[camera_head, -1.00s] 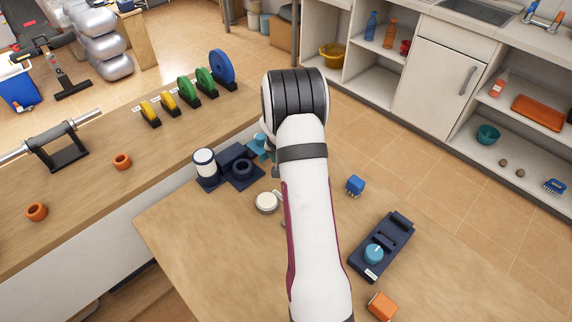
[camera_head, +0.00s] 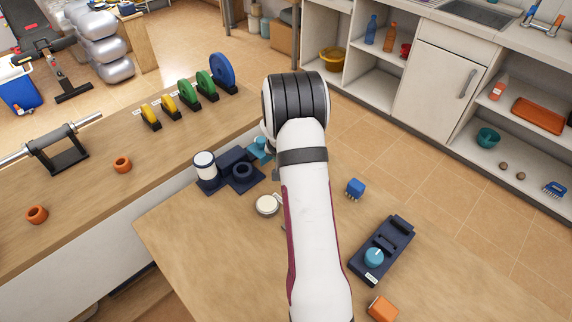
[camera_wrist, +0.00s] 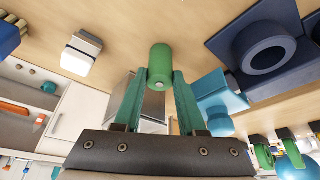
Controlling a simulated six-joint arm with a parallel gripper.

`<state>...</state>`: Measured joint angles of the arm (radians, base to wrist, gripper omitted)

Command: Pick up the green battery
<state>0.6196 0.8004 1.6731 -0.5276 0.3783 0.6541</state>
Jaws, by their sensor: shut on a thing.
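The green battery (camera_wrist: 160,63) shows in the wrist view as a small green cylinder with its pale metal end toward the camera. My gripper (camera_wrist: 160,80) has its two teal-green fingers on either side of the battery, shut on it at the tips. In the head view my arm hides both the gripper and the battery. I cannot tell how far the battery is from the tabletop.
A dark navy holder (camera_head: 243,170) with a ring-shaped socket and a white cylinder (camera_head: 204,164) stands left of my arm. A teal part (camera_wrist: 222,100) is close beside my right finger. A blue block (camera_head: 355,188) and a navy device (camera_head: 398,235) lie to the right.

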